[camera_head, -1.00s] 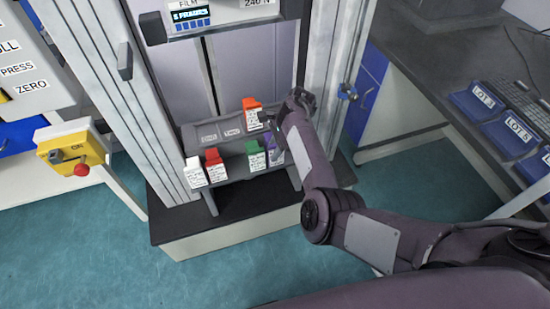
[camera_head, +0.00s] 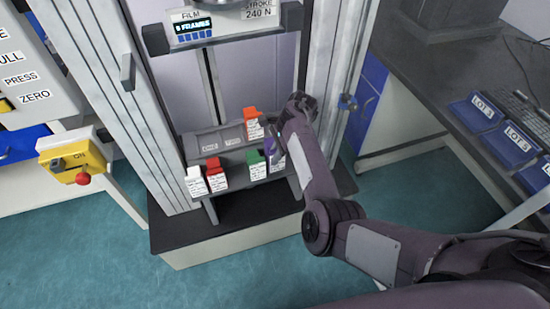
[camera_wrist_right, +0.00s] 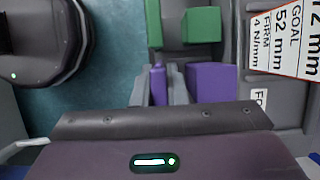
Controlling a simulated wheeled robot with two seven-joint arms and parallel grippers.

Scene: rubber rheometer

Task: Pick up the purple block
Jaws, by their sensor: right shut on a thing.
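The purple block (camera_head: 273,151) stands at the right end of the front row on the grey shelf of the machine, partly hidden by my right arm. In the right wrist view its wide purple body (camera_wrist_right: 212,83) and a thinner purple upright part (camera_wrist_right: 158,84) show. My right gripper (camera_wrist_right: 159,90) is shut on that thinner part, one finger on each side. In the head view my right gripper (camera_head: 270,142) is at the top of the block. I cannot tell whether the block is clear of the shelf. My left gripper is not in view.
A green block (camera_head: 256,165) stands close to the left of the purple one. An orange block (camera_head: 253,122) sits on the upper step (camera_head: 214,141). Red (camera_head: 216,174) and white (camera_head: 196,181) blocks stand farther left. Machine columns flank the shelf; blue lot trays (camera_head: 474,112) lie on the right bench.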

